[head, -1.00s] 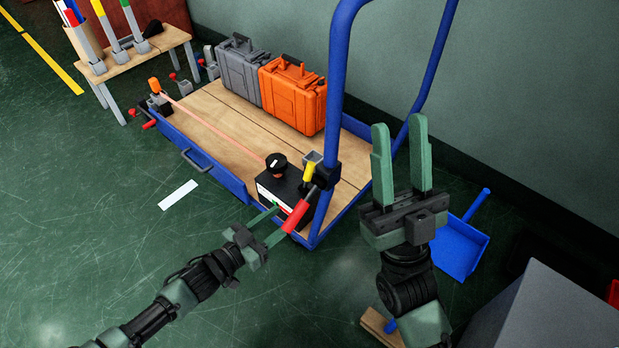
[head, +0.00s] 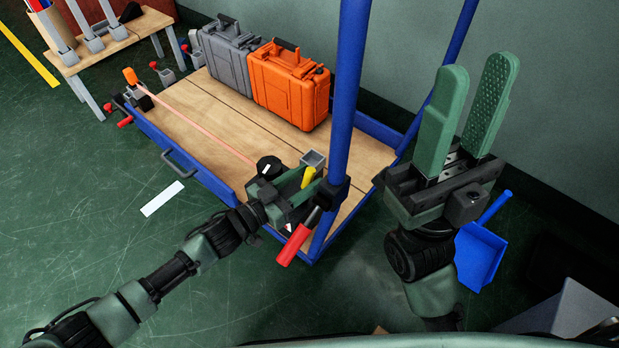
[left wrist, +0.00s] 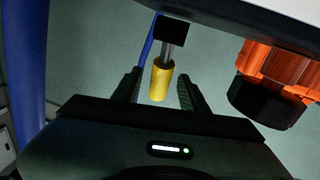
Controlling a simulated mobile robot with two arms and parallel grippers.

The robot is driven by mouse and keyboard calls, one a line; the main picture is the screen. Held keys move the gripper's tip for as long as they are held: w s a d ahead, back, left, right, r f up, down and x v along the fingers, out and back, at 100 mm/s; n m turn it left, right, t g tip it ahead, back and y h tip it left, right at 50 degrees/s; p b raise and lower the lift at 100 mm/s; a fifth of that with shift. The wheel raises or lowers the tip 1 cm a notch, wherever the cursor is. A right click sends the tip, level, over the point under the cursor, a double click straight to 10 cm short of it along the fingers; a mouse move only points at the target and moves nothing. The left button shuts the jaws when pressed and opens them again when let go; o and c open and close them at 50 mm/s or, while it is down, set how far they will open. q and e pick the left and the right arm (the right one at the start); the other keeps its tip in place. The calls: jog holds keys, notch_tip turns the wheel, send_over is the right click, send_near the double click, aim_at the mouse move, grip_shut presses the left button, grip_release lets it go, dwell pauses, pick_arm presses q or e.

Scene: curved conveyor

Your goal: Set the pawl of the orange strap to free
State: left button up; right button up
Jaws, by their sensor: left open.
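The orange strap (head: 215,127) runs along the deck of the blue cart to a tensioner at its near corner. There I see a black knob (head: 268,167), a short yellow handle (head: 308,178) and a red handle (head: 293,246). My left gripper (head: 300,192) is at the tensioner and hides much of it. In the left wrist view the yellow handle (left wrist: 161,82) stands between my open fingers, with a gap on each side. An orange part with a black knob (left wrist: 268,103) shows at right there. My right gripper (head: 467,118) is open and empty, right of the cart.
The cart's blue upright (head: 346,90) rises close beside my left gripper. A grey case (head: 226,58) and an orange case (head: 288,88) stand on the deck (head: 200,108). A blue dustpan (head: 480,255) lies at right. The floor left of the cart is mostly clear.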

pick_arm(q)
jog(key=shift+w+d, duration=0.4)
jog(key=shift+d, duration=0.15)
grip_shut()
dwell(1.1)
